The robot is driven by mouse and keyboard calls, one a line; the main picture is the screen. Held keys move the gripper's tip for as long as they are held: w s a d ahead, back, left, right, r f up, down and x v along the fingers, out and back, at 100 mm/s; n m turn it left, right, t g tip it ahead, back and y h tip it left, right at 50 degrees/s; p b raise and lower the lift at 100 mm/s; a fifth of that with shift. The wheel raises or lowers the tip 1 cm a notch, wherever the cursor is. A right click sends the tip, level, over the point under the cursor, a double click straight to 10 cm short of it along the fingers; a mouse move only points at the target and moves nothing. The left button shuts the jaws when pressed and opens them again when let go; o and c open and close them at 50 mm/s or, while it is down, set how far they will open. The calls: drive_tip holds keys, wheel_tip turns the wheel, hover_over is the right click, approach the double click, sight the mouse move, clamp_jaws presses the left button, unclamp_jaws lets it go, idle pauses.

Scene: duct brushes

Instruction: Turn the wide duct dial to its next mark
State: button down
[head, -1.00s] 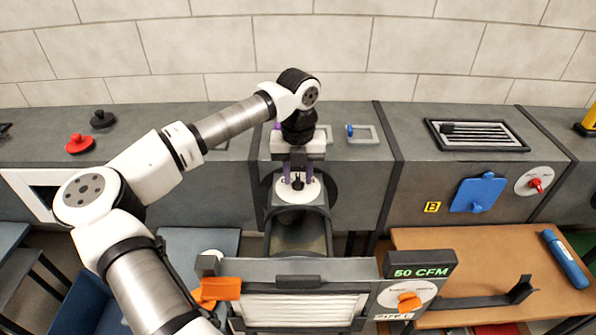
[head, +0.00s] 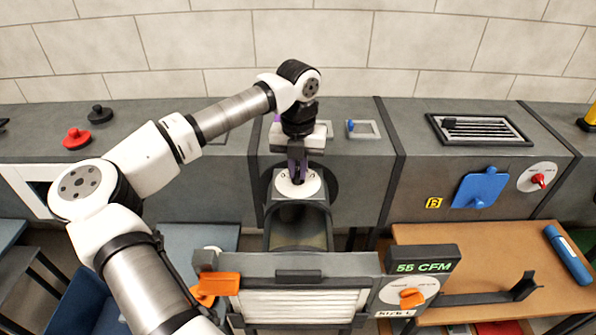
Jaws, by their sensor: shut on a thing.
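A white round dial plate (head: 284,187) sits on top of the duct branch (head: 300,221) in the middle of the head view. My gripper (head: 298,176) points straight down over this dial. Its purple fingers are shut on the dial's small dark knob (head: 298,181), which is mostly hidden between them. The dial's marks are too small to read here. A black display (head: 421,259) at the front right shows "55 CFM" in green.
A front panel with a white slatted filter (head: 300,305) has an orange handle (head: 216,284) at left. A white dial with an orange knob (head: 411,298) is at right. A blue plate (head: 480,187) and a red-knobbed dial (head: 539,180) are on the right duct. A brown table (head: 480,265) holds a blue marker-like object (head: 567,256).

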sight(298, 173)
drive_tip(key=m+b, duration=0.3)
drive_tip(key=m, duration=0.1)
drive_tip(key=shift+f, duration=0.1)
drive_tip(key=m+b, duration=0.2)
drive_tip(key=m, duration=0.3)
drive_tip(key=shift+m, duration=0.3)
idle(0.4)
drive_tip(key=c, duration=1.5)
unclamp_jaws()
wheel_tip(298, 173, up, 14)
drive_tip(key=shift+r+b, duration=0.1)
drive_tip(key=shift+b, duration=0.6)
